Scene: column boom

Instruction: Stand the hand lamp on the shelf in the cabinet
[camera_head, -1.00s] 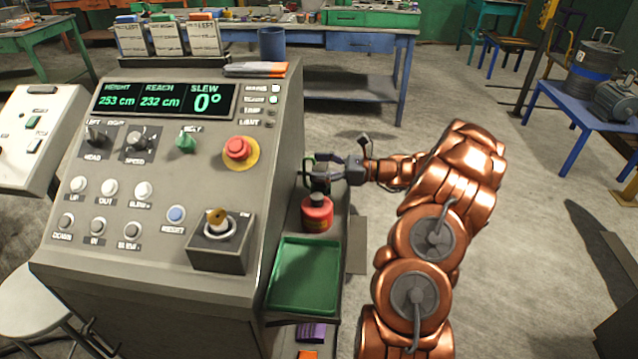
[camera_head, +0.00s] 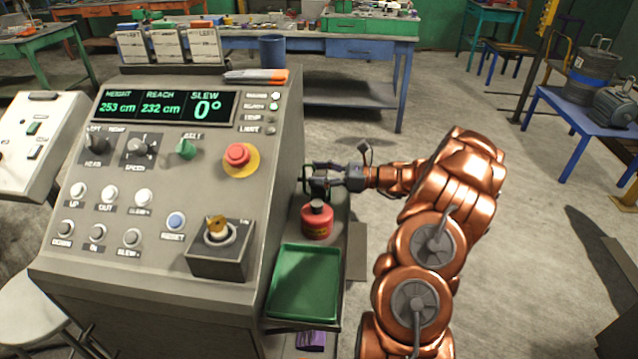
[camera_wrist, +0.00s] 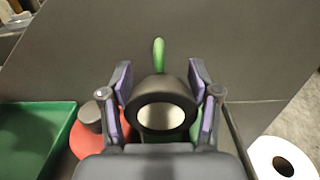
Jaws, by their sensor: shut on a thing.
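The hand lamp (camera_wrist: 162,115) shows in the wrist view as a dark round head with a pale lens, facing the camera. A green curved piece (camera_wrist: 158,52) rises behind it, probably part of the lamp. My gripper (camera_wrist: 162,98) is shut on the lamp, with purple-padded fingers on both sides. In the head view my gripper (camera_head: 322,183) is beside the right wall of the console, above and behind a red can; the lamp is small and dark there and hard to make out. I cannot make out the cabinet or its shelf in either view.
The red can (camera_head: 317,220) with a dark cap and a green tray (camera_head: 305,284) sit on the ledge right of the control console (camera_head: 160,190). A white round object (camera_wrist: 282,160) is at lower right in the wrist view. Open floor lies right of my arm.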

